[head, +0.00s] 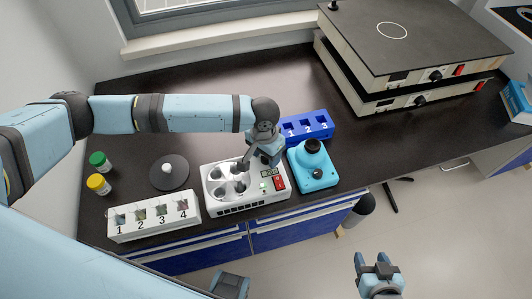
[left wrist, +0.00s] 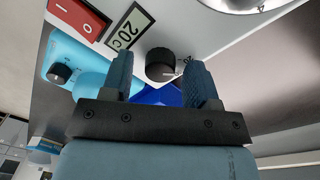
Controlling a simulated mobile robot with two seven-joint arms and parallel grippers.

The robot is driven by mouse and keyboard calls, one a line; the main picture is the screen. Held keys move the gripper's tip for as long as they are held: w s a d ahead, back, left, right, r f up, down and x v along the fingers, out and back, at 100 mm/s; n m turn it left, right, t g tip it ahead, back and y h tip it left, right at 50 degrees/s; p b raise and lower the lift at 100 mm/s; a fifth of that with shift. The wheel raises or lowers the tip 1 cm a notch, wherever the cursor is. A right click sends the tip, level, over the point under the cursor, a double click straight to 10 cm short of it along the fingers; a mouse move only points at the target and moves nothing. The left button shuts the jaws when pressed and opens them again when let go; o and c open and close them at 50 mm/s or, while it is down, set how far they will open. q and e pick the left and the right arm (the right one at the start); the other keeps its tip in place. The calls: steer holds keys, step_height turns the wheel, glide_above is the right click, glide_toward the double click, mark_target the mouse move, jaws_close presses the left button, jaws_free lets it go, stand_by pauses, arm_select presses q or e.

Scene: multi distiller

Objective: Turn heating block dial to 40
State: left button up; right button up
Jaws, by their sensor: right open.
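The white heating block (head: 212,209) stands near the table's front edge in the head view, with round wells, a display (head: 269,173) and a red switch (head: 280,184). In the left wrist view its black dial (left wrist: 160,64) lies beside the display (left wrist: 128,30), which reads about 20 C. My left gripper (head: 255,160) is over the block's display end and covers the dial in the head view. In the left wrist view its fingers (left wrist: 160,80) are apart, one on each side of the dial, with gaps visible. My right gripper (head: 376,262) is open and empty over the floor.
A blue numbered rack (head: 318,128) and a blue device (head: 313,172) stand close to the right of the block. A white numbered rack (head: 152,228), a dark round plate (head: 170,178) and two capped vials (head: 98,184) are to the left. Stacked hotplate-like devices (head: 410,85) stand at back right.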

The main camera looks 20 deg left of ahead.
arm_select(q)
steer(key=c, duration=0.8)
steer(key=shift+r+m+p, duration=0.2)
steer(key=shift+m+p, duration=0.4)
steer(key=shift+p, duration=0.35)
steer(key=m+p, duration=0.3)
steer(key=shift+d+m+p, duration=0.1)
steer(key=shift+m+p, duration=0.8)
steer(key=shift+m, duration=0.3)
steer(key=shift+f+m+p, duration=0.15)
steer(key=shift+m+p, duration=0.3)
steer(key=shift+m, duration=0.65)
steer(key=o, duration=0.9)
